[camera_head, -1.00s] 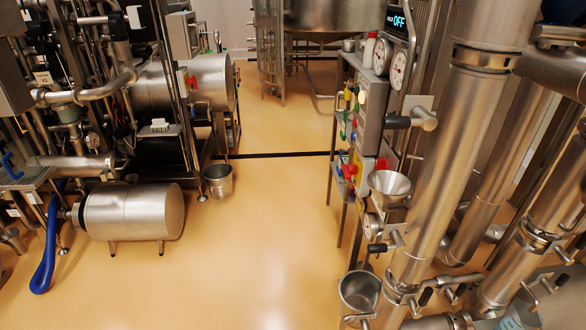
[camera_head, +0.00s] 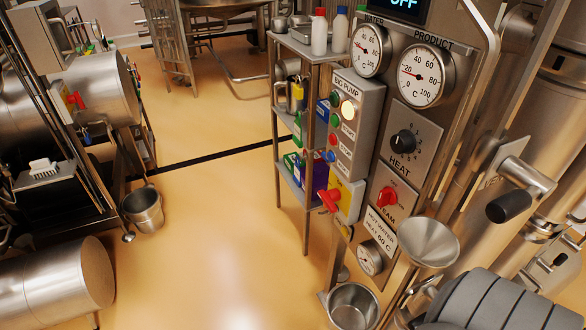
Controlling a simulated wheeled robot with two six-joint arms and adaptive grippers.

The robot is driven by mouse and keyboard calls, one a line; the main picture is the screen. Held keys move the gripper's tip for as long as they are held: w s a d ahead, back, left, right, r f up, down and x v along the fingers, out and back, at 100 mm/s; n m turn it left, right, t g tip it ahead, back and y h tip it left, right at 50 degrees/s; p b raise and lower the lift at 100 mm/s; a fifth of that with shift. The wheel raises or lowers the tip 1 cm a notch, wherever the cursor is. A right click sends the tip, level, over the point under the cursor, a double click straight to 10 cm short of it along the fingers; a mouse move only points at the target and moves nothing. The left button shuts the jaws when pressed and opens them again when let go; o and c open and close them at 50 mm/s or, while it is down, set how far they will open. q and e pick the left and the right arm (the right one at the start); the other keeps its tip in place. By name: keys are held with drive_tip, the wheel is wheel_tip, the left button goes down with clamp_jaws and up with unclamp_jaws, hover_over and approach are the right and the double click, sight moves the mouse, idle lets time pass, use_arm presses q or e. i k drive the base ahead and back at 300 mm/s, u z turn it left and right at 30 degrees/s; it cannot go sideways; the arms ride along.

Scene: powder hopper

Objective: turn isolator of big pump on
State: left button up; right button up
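The big pump control box (camera_head: 357,105) stands on the right side of the aisle, with "BIG PUMP" lettering at its top. It carries a lit white lamp (camera_head: 348,110) and several coloured buttons below it. Under the buttons is the isolator, a red handle (camera_head: 328,201) on a yellow plate (camera_head: 346,194). The handle sticks out to the left of the plate, and I cannot read its on or off marks. Neither of my grippers shows in this view, so nothing is seen touching the handle.
Right of the box are two dials, a black heat knob (camera_head: 403,141), a red steam switch (camera_head: 388,196) and a steel funnel (camera_head: 428,241). A steel pot (camera_head: 353,306) is below. A shelf with bottles (camera_head: 320,31) stands behind. A bucket (camera_head: 143,208) stands left; the floor between is clear.

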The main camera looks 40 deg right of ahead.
sight(331, 196)
drive_tip(key=i, duration=3.45)
drive_tip(key=z, duration=5.4)
